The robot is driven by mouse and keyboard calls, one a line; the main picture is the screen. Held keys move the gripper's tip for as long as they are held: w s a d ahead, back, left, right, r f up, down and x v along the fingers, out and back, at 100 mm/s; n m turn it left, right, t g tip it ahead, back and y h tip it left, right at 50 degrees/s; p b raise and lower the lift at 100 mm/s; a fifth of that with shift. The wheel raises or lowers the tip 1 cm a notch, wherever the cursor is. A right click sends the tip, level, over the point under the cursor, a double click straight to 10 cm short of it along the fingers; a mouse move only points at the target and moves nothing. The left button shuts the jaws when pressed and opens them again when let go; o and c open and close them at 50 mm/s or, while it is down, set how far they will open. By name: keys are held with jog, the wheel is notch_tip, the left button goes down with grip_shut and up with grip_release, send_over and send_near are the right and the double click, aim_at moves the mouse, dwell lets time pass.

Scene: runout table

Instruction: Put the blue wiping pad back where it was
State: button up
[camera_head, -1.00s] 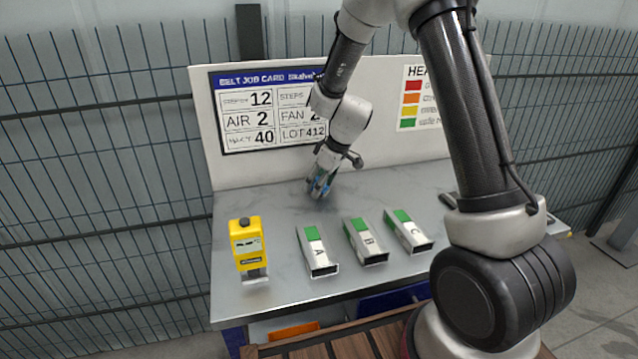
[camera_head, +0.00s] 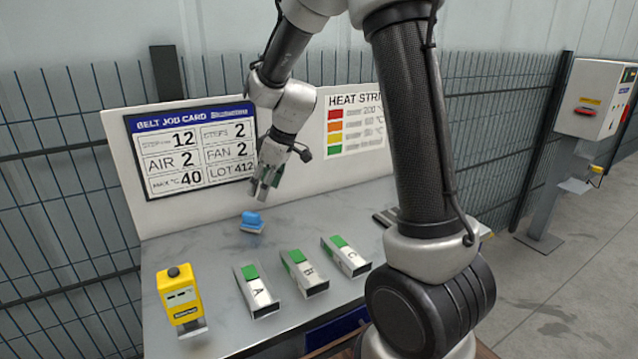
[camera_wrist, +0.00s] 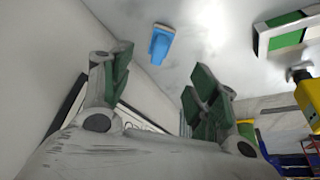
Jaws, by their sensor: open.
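The blue wiping pad (camera_head: 252,222) rests on the grey table toward the back, in front of the job card board. It also shows in the wrist view (camera_wrist: 161,44) near the top, beyond the fingers and apart from them. My gripper (camera_head: 266,188) is above the table, up and slightly right of the pad, close to the back board. Its green-padded fingers are spread and empty, as the wrist view (camera_wrist: 155,95) shows.
Three metal blocks marked A (camera_head: 257,291), B (camera_head: 305,273) and C (camera_head: 346,258) lie along the table's front half. A yellow device (camera_head: 180,297) stands at front left. The job card board (camera_head: 190,150) rises behind. The table (camera_head: 205,252) is clear around the pad.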

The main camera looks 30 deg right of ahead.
jog(key=s+d+r+m+h, duration=0.1)
jog(key=s+d+r+m, duration=0.35)
jog(key=s+r, duration=0.7)
jog(key=s+d+m+h, duration=0.1)
jog(key=s+d+m, duration=0.1)
jog(key=s, duration=0.7)
jog(key=s+d+m+t+h, duration=0.1)
jog(key=s+d, duration=0.3)
jog(key=s, duration=0.5)
jog(key=shift+d+r+m, duration=0.25)
jog(key=shift+d+m, duration=0.15)
jog(key=shift+m, duration=0.35)
jog(key=shift+c, duration=0.4)
